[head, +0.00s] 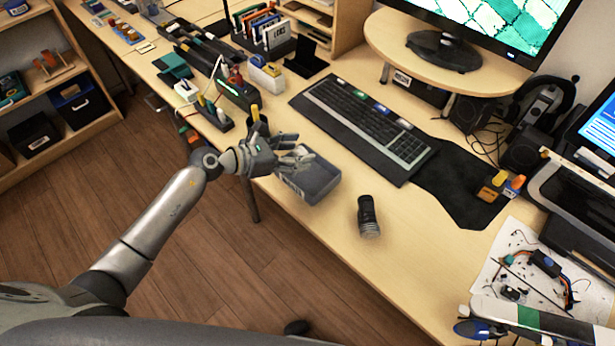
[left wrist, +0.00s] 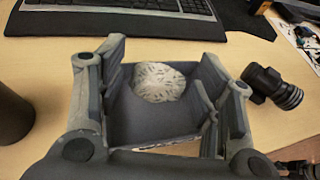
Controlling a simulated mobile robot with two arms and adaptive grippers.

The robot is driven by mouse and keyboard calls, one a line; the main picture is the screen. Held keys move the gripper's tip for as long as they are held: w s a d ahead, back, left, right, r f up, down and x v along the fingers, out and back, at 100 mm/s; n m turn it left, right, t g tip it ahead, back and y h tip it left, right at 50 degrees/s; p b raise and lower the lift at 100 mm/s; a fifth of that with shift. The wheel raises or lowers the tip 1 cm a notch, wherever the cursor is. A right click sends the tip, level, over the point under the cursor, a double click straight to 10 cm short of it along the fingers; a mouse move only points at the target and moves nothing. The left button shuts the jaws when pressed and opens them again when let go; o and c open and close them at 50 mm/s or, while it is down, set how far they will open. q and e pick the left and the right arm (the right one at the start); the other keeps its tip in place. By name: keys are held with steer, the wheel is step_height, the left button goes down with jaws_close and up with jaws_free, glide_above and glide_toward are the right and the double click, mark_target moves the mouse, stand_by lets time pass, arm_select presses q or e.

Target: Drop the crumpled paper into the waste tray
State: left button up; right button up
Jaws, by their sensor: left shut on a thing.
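The crumpled paper (left wrist: 160,82) is a pale, wrinkled ball in the left wrist view, between the fingers of my left gripper (left wrist: 160,75). The gripper is shut on it. The grey waste tray (left wrist: 150,125) lies behind and below the ball, with its inside in view. In the head view my left gripper (head: 298,155) is over the far left part of the waste tray (head: 318,182), near the table's front edge. The paper cannot be made out in the head view. I cannot tell whether it touches the tray. My right gripper is not in view.
A black cylindrical flashlight (head: 368,217) lies right of the tray. A keyboard (head: 365,125) and a dark mat (head: 460,185) are behind it. Tools and boxes crowd the table's far left. Bare wood lies around the flashlight.

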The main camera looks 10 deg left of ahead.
arm_select(q)
step_height(320, 180, down, 4)
steer(key=shift+w+r+b, duration=0.1)
steer(key=shift+r+b, duration=0.15)
steer(key=shift+b, duration=0.9)
steer(key=shift+d, duration=0.1)
steer(key=o, duration=0.8)
steer(key=shift+c, duration=0.2)
steer(key=v, duration=1.2)
